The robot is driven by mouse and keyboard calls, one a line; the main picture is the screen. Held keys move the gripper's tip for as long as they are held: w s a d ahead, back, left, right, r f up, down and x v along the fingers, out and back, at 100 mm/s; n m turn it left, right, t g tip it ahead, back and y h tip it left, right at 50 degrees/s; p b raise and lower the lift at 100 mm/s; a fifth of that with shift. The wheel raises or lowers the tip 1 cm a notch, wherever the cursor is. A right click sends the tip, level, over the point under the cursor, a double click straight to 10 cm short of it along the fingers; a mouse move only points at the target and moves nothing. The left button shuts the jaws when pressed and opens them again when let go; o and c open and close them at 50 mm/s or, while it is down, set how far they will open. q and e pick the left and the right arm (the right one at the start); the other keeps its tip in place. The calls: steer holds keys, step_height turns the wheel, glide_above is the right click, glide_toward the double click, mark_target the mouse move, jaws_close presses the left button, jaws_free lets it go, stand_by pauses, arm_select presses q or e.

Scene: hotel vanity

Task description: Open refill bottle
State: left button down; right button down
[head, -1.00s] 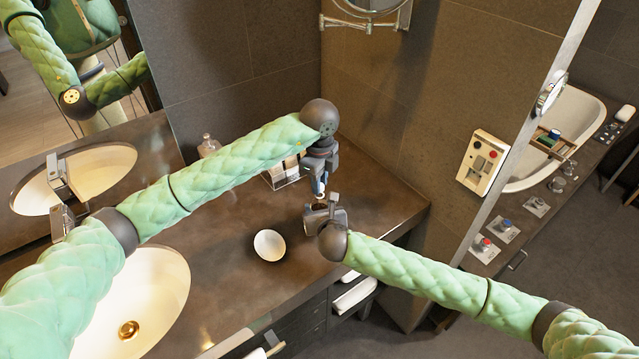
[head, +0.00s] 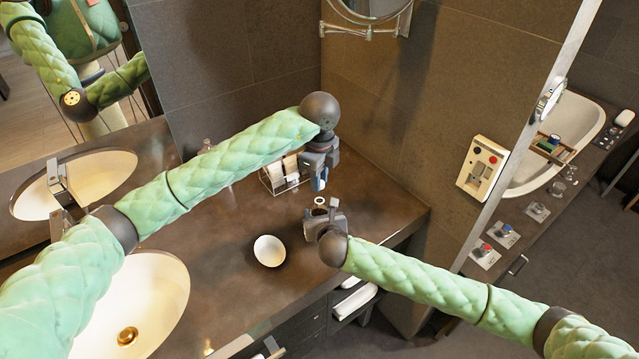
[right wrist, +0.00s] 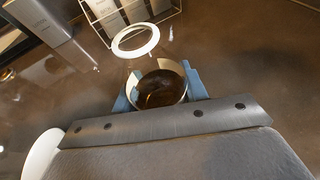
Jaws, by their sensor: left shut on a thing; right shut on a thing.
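The refill bottle stands in my right gripper (head: 322,215). In the right wrist view its brownish body (right wrist: 160,90) sits between the blue fingertips, and a white ring (right wrist: 136,40) shows above it, open in the middle with no cap on it. In the head view the ring (head: 319,201) is small and pale. My left gripper (head: 319,184) is just above the bottle, pointing down, with a visible gap to the ring. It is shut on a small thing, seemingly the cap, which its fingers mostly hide.
A white bowl (head: 269,251) stands on the dark counter (head: 220,270) left of my right gripper. A sink (head: 150,295) lies at the left, and a wall panel (head: 484,168) hangs at the right.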

steer(key=c, duration=0.7)
jaws_free()
